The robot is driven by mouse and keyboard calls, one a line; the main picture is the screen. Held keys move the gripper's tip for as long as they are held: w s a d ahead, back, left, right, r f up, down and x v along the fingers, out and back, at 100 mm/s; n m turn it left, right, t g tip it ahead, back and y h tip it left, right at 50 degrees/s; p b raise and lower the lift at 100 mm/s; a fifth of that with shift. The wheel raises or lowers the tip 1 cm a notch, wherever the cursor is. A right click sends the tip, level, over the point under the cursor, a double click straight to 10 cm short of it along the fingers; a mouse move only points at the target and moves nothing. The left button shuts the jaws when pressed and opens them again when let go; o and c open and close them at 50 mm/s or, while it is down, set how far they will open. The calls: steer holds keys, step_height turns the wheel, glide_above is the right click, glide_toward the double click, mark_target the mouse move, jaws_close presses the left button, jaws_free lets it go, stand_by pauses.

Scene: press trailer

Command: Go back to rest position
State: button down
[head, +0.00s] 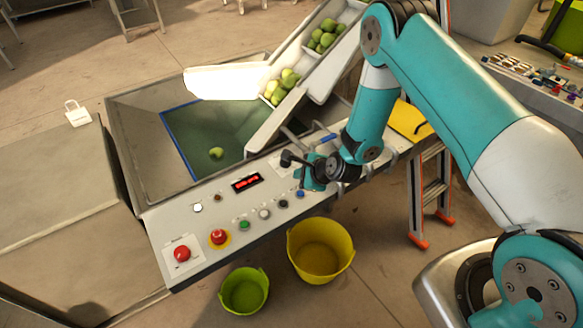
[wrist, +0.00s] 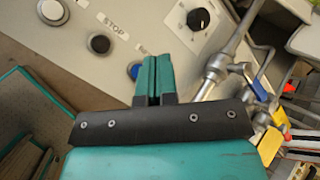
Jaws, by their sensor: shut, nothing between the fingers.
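My gripper (head: 306,183) is over the right part of the control panel (head: 205,232), near a blue button (head: 300,194). In the wrist view my gripper's two teal fingers (wrist: 153,80) are together with nothing between them. They lie just right of the blue button (wrist: 135,70) and below a black rotary knob (wrist: 199,18). A black button (wrist: 99,43) under the word STOP and a white button (wrist: 52,10) are to the left. I cannot tell whether the fingertips touch the panel.
Two red buttons (head: 182,253) and a lit red display (head: 247,182) are on the panel. A conveyor (head: 318,75) with green fruit rises behind. A yellow bucket (head: 320,250) and a green bucket (head: 243,291) stand below the panel. A ladder (head: 436,180) stands right.

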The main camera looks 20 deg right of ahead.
steer(key=shift+r, duration=0.1)
steer(key=s+a+r+n+g+y+b, duration=0.1)
steer(key=s+a+r+n+g, duration=0.15)
steer(key=r+n, duration=0.55)
steer(key=s+a+r+n+g+y, duration=0.1)
steer(key=s+a+r+n, duration=0.3)
steer(key=r, duration=0.8)
steer(key=s+r+n+g, duration=0.1)
steer(key=s+r+n, duration=0.3)
steer(key=s, duration=0.4)
steer(key=s+d+r+n+g+h+b, duration=0.1)
steer(key=s+r+n+g, duration=0.1)
steer(key=s+r+n, duration=0.3)
steer(key=s+d+r+n+g+h, duration=0.1)
steer(key=s+r+n, duration=0.3)
steer(key=s+n, duration=0.3)
steer(key=s, duration=0.4)
steer(key=shift+d+r, duration=0.25)
steer(key=shift+r, duration=0.05)
